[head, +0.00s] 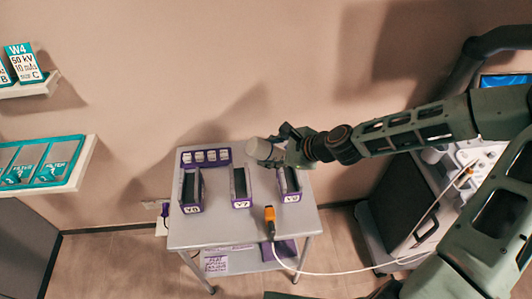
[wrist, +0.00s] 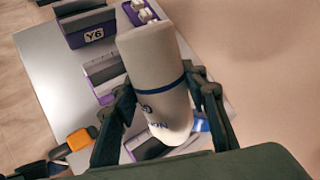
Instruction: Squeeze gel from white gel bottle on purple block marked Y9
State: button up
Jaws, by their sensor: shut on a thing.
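The white gel bottle (head: 258,149) is held in the air above the cart, near the back edge, between the middle and right blocks in the picture. My gripper (head: 285,150) is shut on it. In the wrist view the bottle (wrist: 152,65), with a blue band, sits between both fingers (wrist: 165,95). The purple block (head: 289,184) at the right of the cart has a label that looks like Y9; my gripper is above its back end. In the wrist view the bottle and fingers cover most of that side. No gel is visible.
The grey cart (head: 245,222) also bears a left block (head: 191,190), seemingly Y6, a middle block (head: 240,187), seemingly Y7, and a purple rack (head: 205,157) of white pieces. An orange-handled probe (head: 269,214) with a white cable is at the front edge. A machine stands right.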

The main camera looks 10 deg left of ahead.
jog(key=shift+w+d+f+m+y+b, duration=0.25)
jog(key=shift+d+m+y+b, duration=0.15)
jog(key=shift+d+y+b, duration=0.35)
jog(key=shift+y, duration=0.55)
jog(key=shift+r, duration=0.1)
jog(key=shift+d, duration=0.1)
jog(key=c, duration=0.4)
dwell(0.8)
dwell(0.5)
